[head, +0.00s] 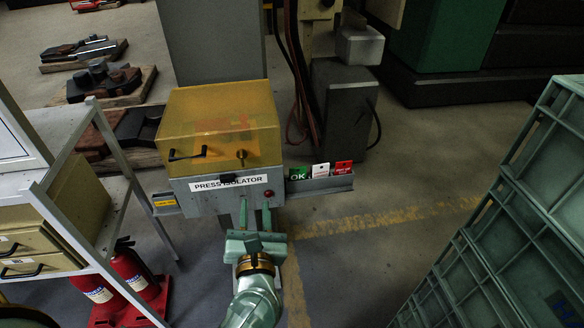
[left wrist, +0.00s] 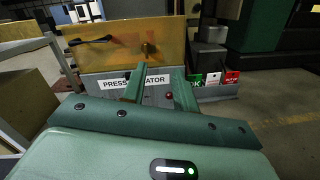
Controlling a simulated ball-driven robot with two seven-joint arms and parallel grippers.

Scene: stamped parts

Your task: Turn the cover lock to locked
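The press isolator box (head: 222,198) is grey with a yellow see-through cover (head: 205,112) that is closed over it. A small brass lock (head: 241,154) sits on the cover's front face; it also shows in the left wrist view (left wrist: 148,48). Which way the lock is turned is too small to tell. A black handle (head: 187,154) is left of it. My left gripper (head: 255,214) is in front of the box, below the lock and apart from it. Its fingers (left wrist: 160,72) are spread with nothing between them. My right gripper is not in view.
A side tray (head: 320,185) with green, white and red tags is right of the box. A metal shelf rack (head: 75,235) and red fire extinguishers (head: 130,270) stand at the left. Green crates (head: 500,240) fill the right. The floor between is open.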

